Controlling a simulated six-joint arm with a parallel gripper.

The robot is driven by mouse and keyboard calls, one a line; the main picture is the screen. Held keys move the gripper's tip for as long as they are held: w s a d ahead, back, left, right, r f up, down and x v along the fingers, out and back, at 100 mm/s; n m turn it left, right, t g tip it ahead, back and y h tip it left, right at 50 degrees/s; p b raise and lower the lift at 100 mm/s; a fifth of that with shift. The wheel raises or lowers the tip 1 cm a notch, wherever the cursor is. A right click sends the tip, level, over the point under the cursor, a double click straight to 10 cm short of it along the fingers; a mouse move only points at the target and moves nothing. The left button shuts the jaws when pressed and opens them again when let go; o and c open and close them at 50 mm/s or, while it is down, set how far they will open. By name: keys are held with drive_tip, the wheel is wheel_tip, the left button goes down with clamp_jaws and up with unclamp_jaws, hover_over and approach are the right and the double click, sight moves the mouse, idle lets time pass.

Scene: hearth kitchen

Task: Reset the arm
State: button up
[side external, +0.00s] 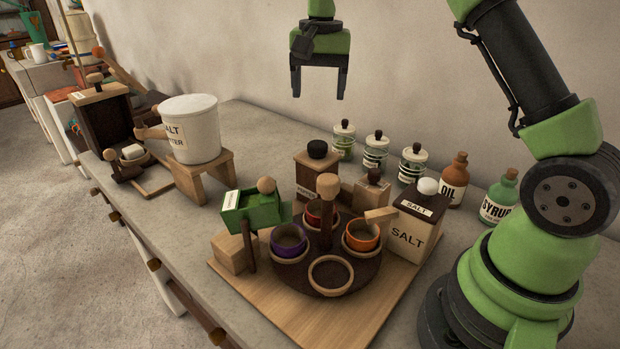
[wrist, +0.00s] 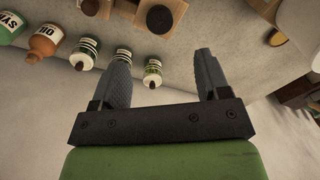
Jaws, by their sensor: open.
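My gripper (side external: 320,85) hangs in the air high above the counter, near the wall, with its two fingers pointing down. It is open and nothing is between the fingers. In the wrist view my gripper (wrist: 163,75) also shows its two dark fingers spread apart. The small jars and bottles by the wall lie well below it and do not touch it.
On the counter (side external: 262,125) stand a white pot (side external: 190,130), a wooden board (side external: 300,322) with a round cup stand, a salt box (side external: 408,228), a green box (side external: 250,208), an oil bottle (side external: 454,180) and a syrup bottle (side external: 498,200). The air around my gripper is clear.

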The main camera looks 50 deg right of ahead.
drive_tip(key=s+a+r+n+t, duration=0.2)
drive_tip(key=s+a+r, duration=0.3)
drive_tip(key=s+r, duration=0.15)
drive_tip(key=s+a+n+t+y, duration=0.1)
drive_tip(key=s+a+n+t, duration=0.1)
drive_tip(key=s, duration=0.6)
drive_tip(key=s+a+n+t+y, duration=0.1)
drive_tip(key=s+a+n+t, duration=0.2)
drive_tip(key=s, duration=0.5)
drive_tip(key=shift+s+a+r, duration=0.2)
drive_tip(key=shift+s+a, duration=0.2)
drive_tip(key=shift+a, duration=0.25)
drive_tip(key=shift+o, duration=0.5)
